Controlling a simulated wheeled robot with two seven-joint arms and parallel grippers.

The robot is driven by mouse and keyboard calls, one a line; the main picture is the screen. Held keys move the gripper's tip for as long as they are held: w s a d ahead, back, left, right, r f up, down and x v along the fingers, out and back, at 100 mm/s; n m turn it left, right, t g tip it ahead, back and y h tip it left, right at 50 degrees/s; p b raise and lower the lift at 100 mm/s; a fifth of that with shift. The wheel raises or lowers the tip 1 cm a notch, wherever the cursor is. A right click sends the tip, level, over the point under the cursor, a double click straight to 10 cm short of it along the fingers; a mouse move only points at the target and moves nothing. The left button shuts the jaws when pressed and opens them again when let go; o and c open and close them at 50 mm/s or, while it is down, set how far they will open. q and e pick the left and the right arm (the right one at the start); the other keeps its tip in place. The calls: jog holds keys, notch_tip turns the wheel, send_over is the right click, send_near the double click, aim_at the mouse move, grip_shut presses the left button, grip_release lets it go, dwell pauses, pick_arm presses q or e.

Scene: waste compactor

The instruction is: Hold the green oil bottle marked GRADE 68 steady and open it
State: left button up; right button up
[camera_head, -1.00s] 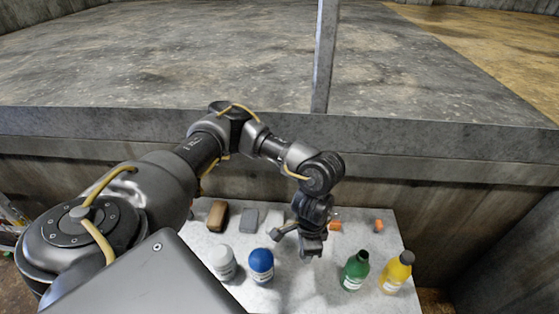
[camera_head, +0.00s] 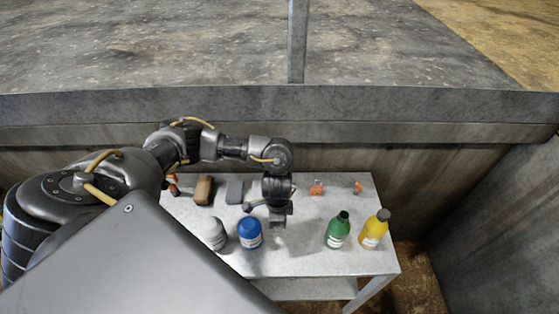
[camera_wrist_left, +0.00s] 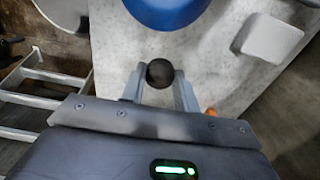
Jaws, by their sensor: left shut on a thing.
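The green bottle (camera_head: 337,232) stands upright on the grey table, right of centre in the head view. Its neck end looks dark; its label is too small to read. My left gripper (camera_head: 279,222) is above the table, to the left of the green bottle and apart from it. In the left wrist view my left gripper (camera_wrist_left: 159,82) is shut on a small dark round cap (camera_wrist_left: 160,72). The picture does not show for certain which bottle this cap fits. My right gripper is not in view.
A yellow bottle (camera_head: 374,230) stands right of the green one. A blue-topped container (camera_head: 249,233) and a white one (camera_head: 215,235) stand left. Brown (camera_head: 203,190) and grey (camera_head: 235,191) blocks and small orange items (camera_head: 317,187) lie behind.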

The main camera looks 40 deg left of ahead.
pick_arm(q)
jog(key=w+f, duration=0.1)
jog(key=w+a+f+b, duration=0.1)
jog(key=f, duration=0.1)
jog(key=w+f+b, duration=0.1)
jog(key=f, duration=0.1)
jog(key=shift+w+a, duration=0.3)
jog(key=shift+w, duration=0.05)
jog(key=shift+w+a+f, duration=0.1)
jog(key=shift+w, duration=0.2)
jog(key=shift+w+a+f, duration=0.1)
jog(key=shift+w+f, duration=0.1)
jog(key=shift+f, duration=0.1)
jog(key=shift+w+a+f, duration=0.1)
jog(key=shift+w+f, duration=0.1)
jog(key=shift+f, duration=1.5)
jog(key=shift+f, duration=0.15)
jog(key=o, duration=1.1)
